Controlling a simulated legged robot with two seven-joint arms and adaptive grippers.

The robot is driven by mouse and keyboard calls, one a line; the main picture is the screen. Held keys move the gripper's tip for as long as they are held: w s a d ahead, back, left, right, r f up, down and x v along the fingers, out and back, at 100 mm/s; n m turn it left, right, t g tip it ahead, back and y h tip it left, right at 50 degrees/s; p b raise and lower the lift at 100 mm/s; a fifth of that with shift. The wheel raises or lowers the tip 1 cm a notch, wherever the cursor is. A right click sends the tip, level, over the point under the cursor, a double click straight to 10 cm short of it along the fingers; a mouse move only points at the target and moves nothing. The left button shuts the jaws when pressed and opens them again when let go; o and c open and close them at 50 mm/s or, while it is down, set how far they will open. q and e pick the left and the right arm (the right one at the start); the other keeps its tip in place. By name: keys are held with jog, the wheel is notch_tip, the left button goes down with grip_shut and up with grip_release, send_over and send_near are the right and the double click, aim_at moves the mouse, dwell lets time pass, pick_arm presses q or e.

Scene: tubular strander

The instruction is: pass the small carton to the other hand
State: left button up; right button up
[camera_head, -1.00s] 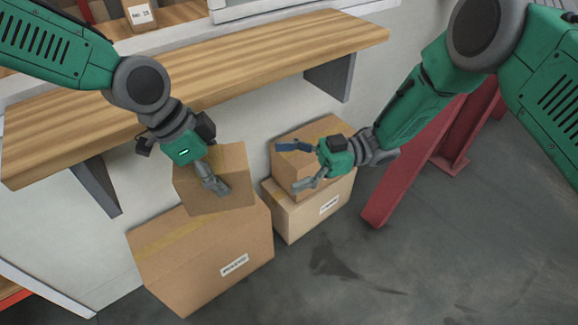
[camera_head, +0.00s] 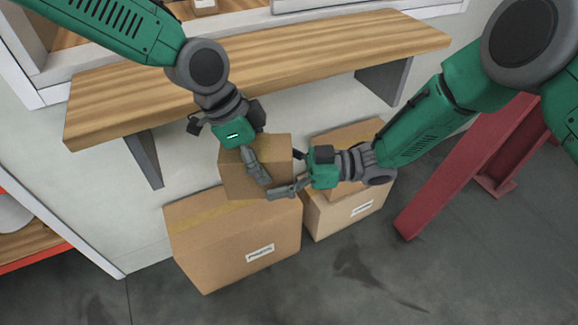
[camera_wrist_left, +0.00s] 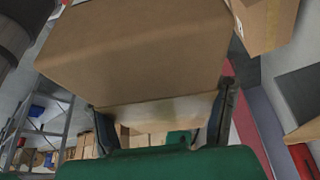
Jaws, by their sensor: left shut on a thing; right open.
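The small carton (camera_head: 240,178) is a brown cardboard box in my left gripper (camera_head: 258,172), above the large carton at lower left. In the left wrist view the carton (camera_wrist_left: 140,45) fills the upper middle, with the left gripper's fingers (camera_wrist_left: 165,130) on either side of it. My right gripper (camera_head: 290,172) is open, just right of the small carton, with one finger in front near its lower right edge. Whether that finger touches the carton cannot be told. The far finger is mostly hidden.
A large carton (camera_head: 220,250) stands on the floor below. Two stacked cartons, the lower one (camera_head: 345,213) labelled, stand behind my right gripper. A wooden shelf (camera_head: 270,65) runs along the wall behind. A red steel post (camera_head: 455,180) stands at right. Grey floor is clear in front.

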jog(key=shift+a, duration=0.2)
jog(key=c, duration=1.6)
pick_arm(q)
jog(key=o, duration=1.7)
pick_arm(e)
jog(key=shift+r, duration=0.1)
pick_arm(q)
jog(key=shift+o, duration=0.2)
